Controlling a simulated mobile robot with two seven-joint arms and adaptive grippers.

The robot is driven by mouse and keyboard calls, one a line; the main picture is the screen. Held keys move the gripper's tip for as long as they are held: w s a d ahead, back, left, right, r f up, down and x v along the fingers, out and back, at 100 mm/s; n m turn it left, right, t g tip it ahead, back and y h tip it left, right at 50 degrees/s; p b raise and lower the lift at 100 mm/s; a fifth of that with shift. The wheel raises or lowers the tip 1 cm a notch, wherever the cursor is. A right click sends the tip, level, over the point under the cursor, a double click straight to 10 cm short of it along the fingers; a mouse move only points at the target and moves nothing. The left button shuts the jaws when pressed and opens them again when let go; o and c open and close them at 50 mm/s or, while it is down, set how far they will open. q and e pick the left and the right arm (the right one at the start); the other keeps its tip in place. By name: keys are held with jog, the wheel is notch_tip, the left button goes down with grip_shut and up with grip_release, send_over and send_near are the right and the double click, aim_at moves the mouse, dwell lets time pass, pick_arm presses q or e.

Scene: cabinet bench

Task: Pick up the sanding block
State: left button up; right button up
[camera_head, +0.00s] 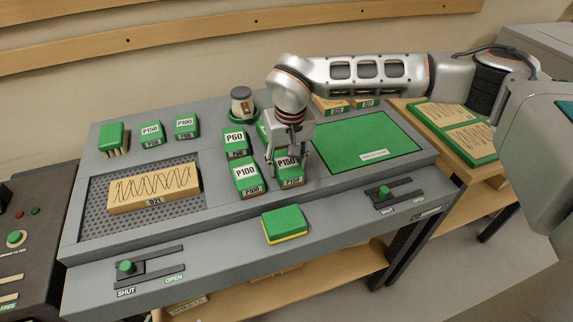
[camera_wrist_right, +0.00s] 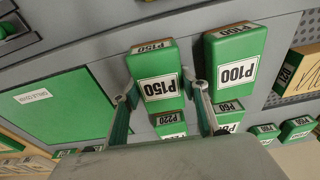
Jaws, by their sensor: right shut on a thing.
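A green sanding block labelled P150 (camera_head: 290,172) is between the fingers of my right gripper (camera_head: 287,160), which is shut on it. In the right wrist view the P150 block (camera_wrist_right: 160,80) has one finger at each side. Whether it touches the bench top or hangs just above it, I cannot tell. A P100 block (camera_head: 249,174) stands close to its left, apart from it. A P60 block (camera_head: 236,143) stands behind the P100 block. A P220 block (camera_wrist_right: 170,124) shows beyond the held block in the wrist view. My left gripper is not in view.
A green and yellow pad (camera_head: 285,224) lies at the bench front. A wooden board (camera_head: 155,190) lies on the perforated panel (camera_head: 99,213) at left. A flat green mat (camera_head: 358,143) is at right. A brush (camera_head: 114,137), a jar (camera_head: 242,101) and smaller blocks stand behind.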

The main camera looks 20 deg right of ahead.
aim_at(286, 162)
notch_tip(286, 162, up, 20)
jog(key=shift+p, duration=0.4)
jog(key=shift+o, duration=1.2)
jog(key=shift+f, duration=0.1)
